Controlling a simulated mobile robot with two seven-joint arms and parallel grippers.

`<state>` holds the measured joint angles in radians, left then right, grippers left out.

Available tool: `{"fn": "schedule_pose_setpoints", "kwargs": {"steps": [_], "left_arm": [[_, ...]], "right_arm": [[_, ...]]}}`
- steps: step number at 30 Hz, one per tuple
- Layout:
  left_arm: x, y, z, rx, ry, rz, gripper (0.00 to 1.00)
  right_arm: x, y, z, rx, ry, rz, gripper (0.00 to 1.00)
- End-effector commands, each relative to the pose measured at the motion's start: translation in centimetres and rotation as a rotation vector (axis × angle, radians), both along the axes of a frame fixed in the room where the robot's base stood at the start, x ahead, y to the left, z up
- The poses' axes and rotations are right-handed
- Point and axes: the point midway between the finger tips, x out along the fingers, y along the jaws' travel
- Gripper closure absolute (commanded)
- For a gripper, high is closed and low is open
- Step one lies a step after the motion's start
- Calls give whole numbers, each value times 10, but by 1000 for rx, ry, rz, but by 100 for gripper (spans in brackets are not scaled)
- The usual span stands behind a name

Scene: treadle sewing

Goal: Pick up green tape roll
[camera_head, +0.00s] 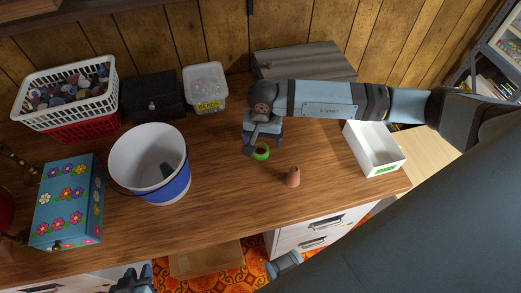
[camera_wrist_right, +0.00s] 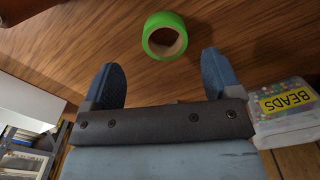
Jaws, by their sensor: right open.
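The green tape roll (camera_head: 262,157) lies on the wooden desk right by the tips of my right gripper (camera_head: 254,148). In the right wrist view the roll (camera_wrist_right: 164,18) is a green ring with a tan inner core. It lies just beyond the two blue fingertips of my right gripper (camera_wrist_right: 160,64), roughly centred between them. That gripper is open and empty. My left gripper (camera_head: 132,279) is low at the bottom edge of the head view, in front of the desk and far from the roll. Whether its fingers are open is unclear.
A brown cone (camera_head: 293,177) stands close to the roll. A white box (camera_head: 396,164) is to the right. A blue-white bucket (camera_head: 170,190), flowered box (camera_head: 53,208), basket (camera_head: 70,125), black box (camera_head: 150,97) and bead container (camera_head: 205,98) fill the left. A grey case (camera_head: 305,62) is behind.

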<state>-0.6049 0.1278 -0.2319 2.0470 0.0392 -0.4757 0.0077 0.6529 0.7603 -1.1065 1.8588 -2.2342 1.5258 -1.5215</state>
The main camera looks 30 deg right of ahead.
Motion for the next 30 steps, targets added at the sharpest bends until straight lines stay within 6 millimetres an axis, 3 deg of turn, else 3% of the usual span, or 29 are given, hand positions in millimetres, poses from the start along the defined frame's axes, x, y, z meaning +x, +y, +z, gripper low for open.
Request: {"fn": "schedule_pose_setpoints", "kwargs": {"steps": [9, 17, 20, 24, 30], "left_arm": [[0, -2, 2, -3, -2, 2, 68], [0, -5, 3, -12, -2, 7, 68], [0, -5, 3, -13, -1, 6, 68], [0, -5, 2, -11, -1, 5, 68], [-1, -3, 2, -5, -1, 1, 68]], "right_arm": [[1, 7, -43, 1, 3, -1, 16], [1, 7, -46, 1, 2, -1, 16], [1, 7, -46, 1, 2, -1, 35], [1, 7, -46, 1, 2, -1, 67], [1, 7, -46, 1, 2, -1, 69]]}}
